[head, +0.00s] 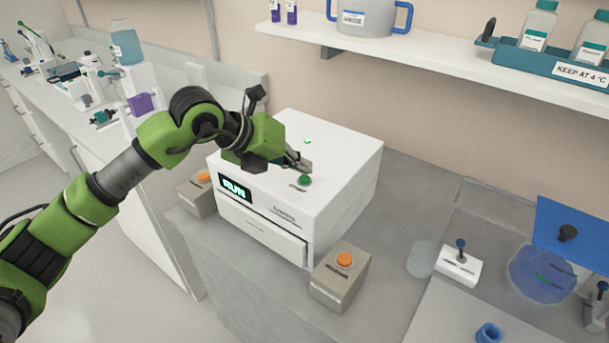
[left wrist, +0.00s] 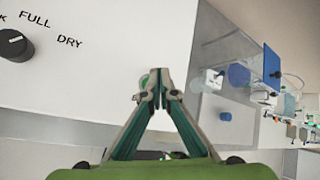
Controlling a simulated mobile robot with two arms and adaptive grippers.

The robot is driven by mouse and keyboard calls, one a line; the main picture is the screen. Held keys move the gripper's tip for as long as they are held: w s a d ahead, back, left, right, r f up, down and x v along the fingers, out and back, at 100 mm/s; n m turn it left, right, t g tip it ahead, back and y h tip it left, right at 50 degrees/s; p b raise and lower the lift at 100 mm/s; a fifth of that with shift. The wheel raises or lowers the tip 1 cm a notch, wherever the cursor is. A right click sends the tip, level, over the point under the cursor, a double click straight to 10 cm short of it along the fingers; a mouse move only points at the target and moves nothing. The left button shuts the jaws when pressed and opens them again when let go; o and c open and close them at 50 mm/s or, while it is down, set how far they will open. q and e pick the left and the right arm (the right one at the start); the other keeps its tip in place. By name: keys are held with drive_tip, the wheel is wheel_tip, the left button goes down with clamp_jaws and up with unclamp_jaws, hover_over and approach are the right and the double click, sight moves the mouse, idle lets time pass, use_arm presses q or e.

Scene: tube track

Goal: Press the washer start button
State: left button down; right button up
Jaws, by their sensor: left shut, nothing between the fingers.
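The white washer (head: 330,165) stands on the grey bench in the head view. Its front display (head: 235,188) reads RUN in green. A green button (head: 304,181) sits on its top, near the front edge, and a small green light (head: 307,141) shows farther back. My left gripper (head: 303,164) is shut and empty, its tips close to the green button; I cannot tell whether they touch it. In the left wrist view the closed fingers (left wrist: 161,78) are over the washer's top (left wrist: 100,65), and a bit of green shows beside the left finger. My right gripper is not in view.
Two boxes with orange buttons stand by the washer, one at its left (head: 200,192) and one at its front right (head: 340,277). A shelf (head: 450,68) with bottles runs above. A black knob (left wrist: 14,45) marked FULL and DRY is on the washer's top.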

sight(302, 178)
use_arm(q)
drive_tip(key=shift+r, duration=0.3)
drive_tip(key=shift+r+p, duration=1.15)
drive_tip(key=shift+r, duration=1.3)
